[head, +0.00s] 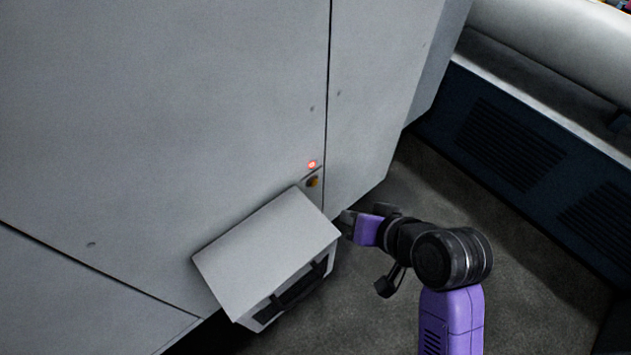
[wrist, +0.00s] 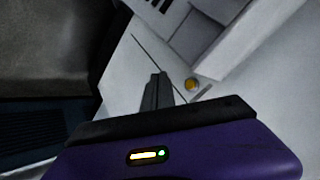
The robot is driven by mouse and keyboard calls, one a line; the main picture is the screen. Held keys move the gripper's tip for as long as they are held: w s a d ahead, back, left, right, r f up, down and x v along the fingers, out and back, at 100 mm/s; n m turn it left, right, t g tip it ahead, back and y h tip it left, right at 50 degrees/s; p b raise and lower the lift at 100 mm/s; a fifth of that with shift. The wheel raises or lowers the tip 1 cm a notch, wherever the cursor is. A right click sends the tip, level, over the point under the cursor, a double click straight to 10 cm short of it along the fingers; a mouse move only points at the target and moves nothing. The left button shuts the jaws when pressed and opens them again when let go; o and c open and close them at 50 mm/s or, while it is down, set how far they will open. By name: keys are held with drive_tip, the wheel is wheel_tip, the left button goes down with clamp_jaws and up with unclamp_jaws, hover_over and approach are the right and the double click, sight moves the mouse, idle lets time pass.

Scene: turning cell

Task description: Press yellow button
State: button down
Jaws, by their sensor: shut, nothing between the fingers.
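The yellow button (head: 313,182) is a small round knob on the grey cabinet panel, just below a lit red light. It also shows in the wrist view (wrist: 192,85), a little to the right of the fingertips. My gripper (head: 347,220) is to the right of and below the button in the head view, apart from it. In the wrist view my gripper's dark fingers (wrist: 157,82) are together and hold nothing.
A grey box (head: 268,250) juts from the cabinet (head: 170,110) just below and left of the button. The red light (head: 312,164) glows above it. A dark vented unit (head: 510,145) stands at the right, with open floor (head: 440,190) between.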

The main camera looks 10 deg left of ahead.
drive_tip(key=w+a, duration=0.4)
drive_tip(key=a, duration=0.1)
drive_tip(key=shift+a, duration=0.25)
drive_tip(key=shift+w, duration=0.15)
idle(1.9)
drive_tip(key=shift+w+a, duration=0.2)
drive_tip(key=shift+a, duration=0.1)
drive_tip(key=shift+w+a, duration=0.25)
drive_tip(key=shift+a, duration=0.05)
idle(0.7)
drive_tip(key=shift+s+d, duration=0.1)
drive_tip(key=shift+d, duration=0.05)
drive_tip(key=shift+s+d, duration=0.4)
drive_tip(key=shift+d, duration=0.05)
idle(0.4)
drive_tip(key=s+d, duration=0.1)
drive_tip(key=d, duration=0.1)
drive_tip(key=s+d, duration=0.2)
idle(0.4)
